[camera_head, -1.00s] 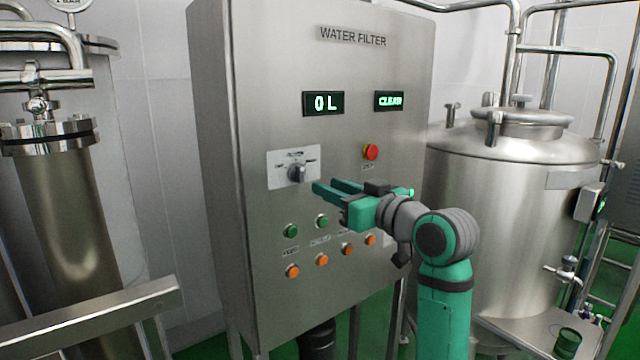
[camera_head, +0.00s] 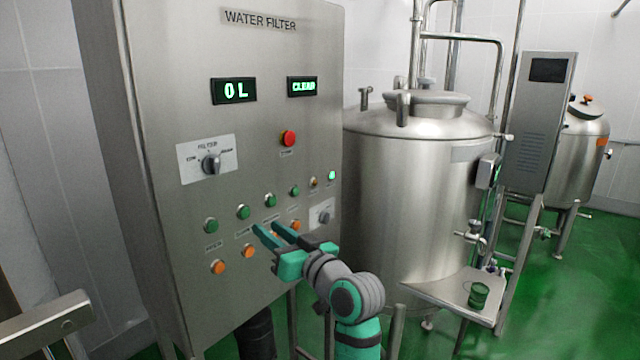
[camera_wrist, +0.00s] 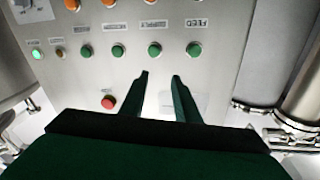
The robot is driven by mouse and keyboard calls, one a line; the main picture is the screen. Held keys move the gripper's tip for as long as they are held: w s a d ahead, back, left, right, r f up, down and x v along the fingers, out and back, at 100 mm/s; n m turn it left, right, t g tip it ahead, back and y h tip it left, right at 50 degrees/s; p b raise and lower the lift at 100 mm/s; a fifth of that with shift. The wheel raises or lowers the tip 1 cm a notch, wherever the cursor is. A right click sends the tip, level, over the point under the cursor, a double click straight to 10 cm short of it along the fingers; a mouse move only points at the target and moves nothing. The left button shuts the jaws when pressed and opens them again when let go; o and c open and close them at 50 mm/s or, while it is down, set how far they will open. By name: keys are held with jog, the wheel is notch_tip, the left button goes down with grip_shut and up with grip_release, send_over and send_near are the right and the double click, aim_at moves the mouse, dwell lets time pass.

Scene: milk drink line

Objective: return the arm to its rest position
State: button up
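My gripper (camera_head: 270,230) is in front of the lower part of the water filter panel (camera_head: 165,100), by the rows of green and orange buttons. Its two teal fingers are apart with nothing between them. In the wrist view my gripper (camera_wrist: 160,78) also shows open fingers, with the panel face beyond them. Whether a fingertip touches the panel I cannot tell. My gripper hides part of the orange button row.
The panel carries a filter knob (camera_head: 211,164), a red button (camera_head: 289,138) and displays reading "0 L" (camera_head: 234,91) and "CLEAR" (camera_head: 302,86). A steel tank (camera_head: 420,200) stands to the right. A green cup (camera_head: 479,295) sits on a steel shelf. Green floor is open at right.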

jog(key=s+d+f+m+t+h, duration=0.1)
jog(key=s+d+f+m+h, duration=0.15)
jog(key=f, duration=0.75)
jog(key=s+d+f+m+t+h, duration=0.15)
jog(key=s+f, duration=0.25)
jog(key=f, duration=0.6)
jog(key=s+d+f+m+t+h, duration=0.1)
jog(key=s+f+m+h, duration=0.2)
jog(key=f, duration=0.7)
jog(key=s+d+f+m+h, duration=0.2)
jog(key=s+d+f+h, duration=0.2)
jog(key=s+f, duration=0.85)
jog(key=s+d+r+n+g, duration=0.1)
jog(key=s, duration=1.4)
jog(key=s+d+r+n+h, duration=0.1)
jog(key=s, duration=1.5)
jog(key=shift+d+r+n+g+h, duration=0.2)
jog(key=shift+d+n+g+h, duration=0.1)
jog(key=shift+d+g, duration=0.1)
jog(key=shift+s, duration=0.15)
jog(key=shift+o, duration=0.3)
